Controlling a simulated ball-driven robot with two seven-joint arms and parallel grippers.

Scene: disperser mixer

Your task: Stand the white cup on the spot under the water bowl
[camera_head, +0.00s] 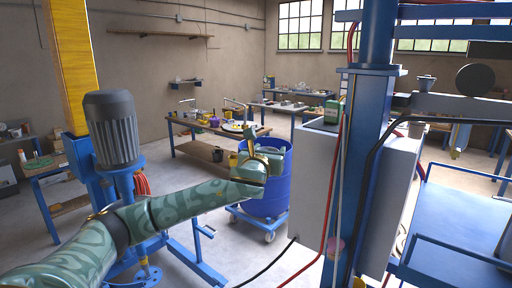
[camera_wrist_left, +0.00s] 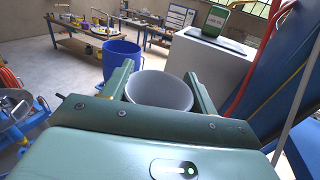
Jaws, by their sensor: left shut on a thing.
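The white cup (camera_wrist_left: 160,92) sits between the fingers of my left gripper (camera_wrist_left: 160,85) in the left wrist view, with its open rim towards the camera. The fingers are shut on its sides. In the head view my left gripper (camera_head: 258,160) is raised in front of the blue drum, and I cannot make out the cup there. I cannot tell whether either is the water bowl. The spot under the bowl is not clearly visible.
A blue drum (camera_head: 268,190) stands on a wheeled dolly (camera_head: 250,222) behind my left gripper. A white cabinet (camera_head: 380,180) and a blue column (camera_head: 372,50) stand to its right. Cables (camera_head: 318,220) hang by the column.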

